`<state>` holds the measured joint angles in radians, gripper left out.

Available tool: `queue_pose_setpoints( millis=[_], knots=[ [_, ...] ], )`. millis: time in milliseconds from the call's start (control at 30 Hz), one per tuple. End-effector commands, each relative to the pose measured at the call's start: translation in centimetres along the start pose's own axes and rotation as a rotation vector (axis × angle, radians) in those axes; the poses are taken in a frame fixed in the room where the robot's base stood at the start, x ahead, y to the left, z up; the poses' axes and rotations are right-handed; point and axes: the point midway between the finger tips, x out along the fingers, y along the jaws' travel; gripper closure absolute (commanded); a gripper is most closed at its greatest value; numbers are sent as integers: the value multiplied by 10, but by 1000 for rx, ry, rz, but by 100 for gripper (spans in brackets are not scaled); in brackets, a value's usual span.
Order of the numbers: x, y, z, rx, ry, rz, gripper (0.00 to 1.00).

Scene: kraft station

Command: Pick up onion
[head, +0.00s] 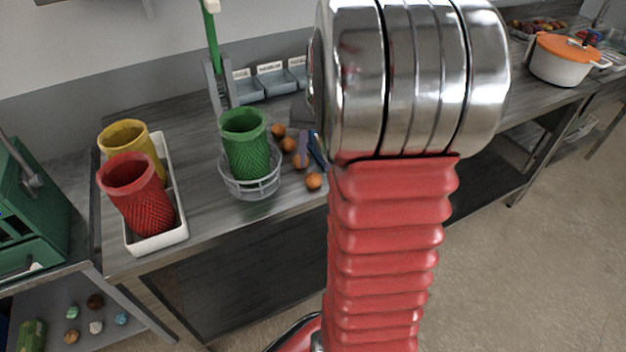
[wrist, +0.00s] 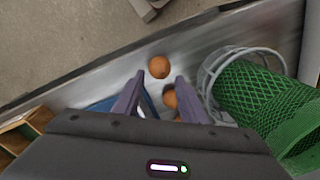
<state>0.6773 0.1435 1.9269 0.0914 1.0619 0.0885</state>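Several round orange-brown onions lie on the grey counter. In the head view they run in a loose line, with the nearest onion (head: 314,181) by the counter's front edge and another onion (head: 288,144) farther back. In the wrist view one onion (wrist: 159,67) sits just beyond the fingertips, and another onion (wrist: 169,97) lies between the fingers in the picture. My gripper (wrist: 155,84) is open and empty, with purple-grey fingers spread above the counter. In the head view a finger of my gripper (head: 304,150) shows among the onions; my arm hides the rest.
A green mesh cup (head: 247,150) stands in a wire basket (head: 252,187) close beside the onions. A blue object (head: 318,151), partly hidden, lies on their other side. A white tray (head: 157,242) with red and yellow mesh cups is at left.

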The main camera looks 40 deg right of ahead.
Motion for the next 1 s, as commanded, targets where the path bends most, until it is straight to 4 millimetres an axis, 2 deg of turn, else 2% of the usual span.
queue_pose_setpoints(
  millis=[100,533,833,1000],
  knots=[
    [10,0,1,0,-2,0,62],
    [15,0,1,0,-1,0,62],
    [52,2,3,1,-4,0,62],
    [63,1,3,1,0,0,62]
  ],
)
